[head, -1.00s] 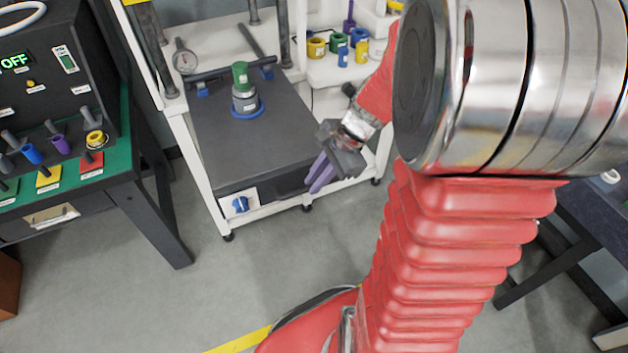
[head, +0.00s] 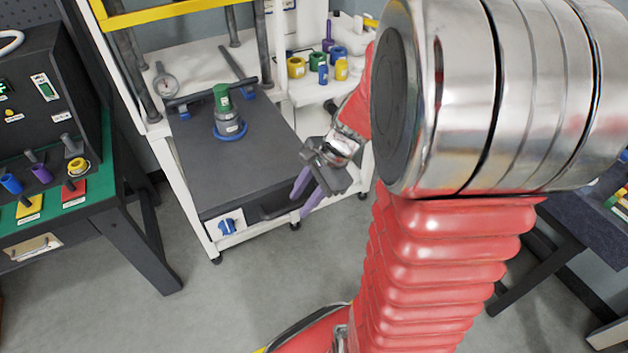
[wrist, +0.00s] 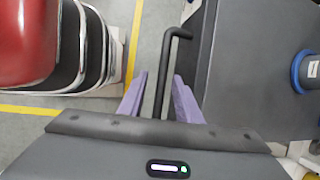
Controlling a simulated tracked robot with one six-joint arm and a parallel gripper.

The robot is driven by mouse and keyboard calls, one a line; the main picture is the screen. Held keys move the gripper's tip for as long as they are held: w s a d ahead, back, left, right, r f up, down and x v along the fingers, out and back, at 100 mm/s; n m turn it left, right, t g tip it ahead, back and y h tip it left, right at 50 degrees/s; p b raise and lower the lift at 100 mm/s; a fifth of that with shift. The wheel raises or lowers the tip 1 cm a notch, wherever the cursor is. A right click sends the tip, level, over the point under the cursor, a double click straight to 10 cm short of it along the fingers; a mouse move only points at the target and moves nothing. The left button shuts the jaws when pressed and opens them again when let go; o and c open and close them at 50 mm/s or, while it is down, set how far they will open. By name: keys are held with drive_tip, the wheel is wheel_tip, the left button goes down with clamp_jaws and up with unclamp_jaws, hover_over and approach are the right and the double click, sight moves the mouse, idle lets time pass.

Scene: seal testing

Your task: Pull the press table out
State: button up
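The press table (head: 225,175) is a dark grey slab in the white press frame, with a green-capped cylinder in a blue ring (head: 229,118) standing on it. Its black handle (head: 272,212) is on the front edge; the wrist view also shows this handle (wrist: 174,62). My gripper (head: 305,194) is at the front right corner of the table, by the handle's right end. In the wrist view my gripper (wrist: 160,80) has its purple fingers apart, with the handle bar running between them in the picture. I cannot tell whether the fingers reach around the bar in depth.
A blue knob (head: 227,227) is left of the handle. A green-topped bench (head: 100,190) is at the left. The floor (head: 240,295) in front is clear.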

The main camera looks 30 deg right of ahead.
drive_tip(key=v, duration=1.3)
drive_tip(key=shift+r, duration=0.2)
drive_tip(key=shift+s+d, duration=0.1)
idle(0.6)
drive_tip(key=s+a+r+n+t+h, duration=0.1)
drive_tip(key=s+a+n+h, duration=0.1)
drive_tip(key=a+n, duration=0.5)
drive_tip(key=s+a+r+n+t+h, duration=0.2)
drive_tip(key=s+a+n, duration=0.2)
drive_tip(key=a+n, duration=0.4)
drive_tip(key=n, duration=0.3)
drive_tip(key=shift+s+a, duration=0.3)
drive_tip(key=shift+s, duration=0.05)
idle(0.6)
